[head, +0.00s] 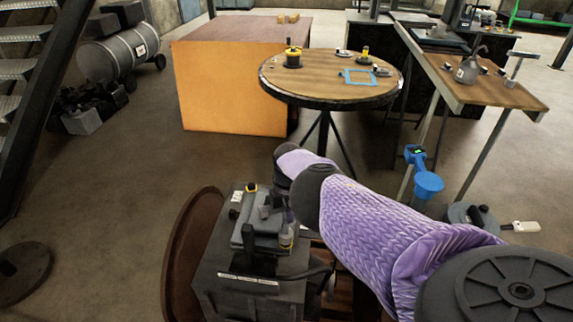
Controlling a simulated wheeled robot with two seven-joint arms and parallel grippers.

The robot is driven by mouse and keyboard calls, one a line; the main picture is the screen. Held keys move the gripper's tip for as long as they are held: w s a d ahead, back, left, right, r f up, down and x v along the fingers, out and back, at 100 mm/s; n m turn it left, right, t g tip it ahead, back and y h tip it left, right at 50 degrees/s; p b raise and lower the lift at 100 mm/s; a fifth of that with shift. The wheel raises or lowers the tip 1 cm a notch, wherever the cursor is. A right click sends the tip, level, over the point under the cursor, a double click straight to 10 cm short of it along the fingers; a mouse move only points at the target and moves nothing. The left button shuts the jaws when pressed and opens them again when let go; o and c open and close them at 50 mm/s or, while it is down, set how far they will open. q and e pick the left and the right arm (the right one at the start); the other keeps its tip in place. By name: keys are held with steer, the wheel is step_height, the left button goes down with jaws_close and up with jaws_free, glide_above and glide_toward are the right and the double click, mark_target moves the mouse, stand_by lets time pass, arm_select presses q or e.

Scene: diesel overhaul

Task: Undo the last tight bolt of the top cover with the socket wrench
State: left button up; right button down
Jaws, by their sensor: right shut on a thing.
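The diesel engine (252,280) stands low in front of me, with its dark top cover (262,232) facing up. My right arm reaches in from the right, and its wrist bends down over the right side of the cover. My right gripper (288,216) is small and mostly hidden behind my arm. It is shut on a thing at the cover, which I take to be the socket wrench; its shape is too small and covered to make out. The bolts cannot be told apart at this size. My left gripper is not in view.
A round wooden table (325,75) with small parts and a blue frame stands behind the engine. A large orange box (235,90) is to its left, a wooden workbench (480,85) to its right.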

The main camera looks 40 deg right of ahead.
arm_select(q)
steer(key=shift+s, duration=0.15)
arm_select(e)
steer(key=shift+f, duration=0.2)
steer(key=shift+f+b, duration=0.75)
steer(key=shift+r+n, duration=0.2)
steer(key=shift+n, duration=0.2)
steer(key=n, duration=0.2)
steer(key=shift+n, duration=0.3)
steer(key=c, duration=1)
jaws_free()
jaws_close()
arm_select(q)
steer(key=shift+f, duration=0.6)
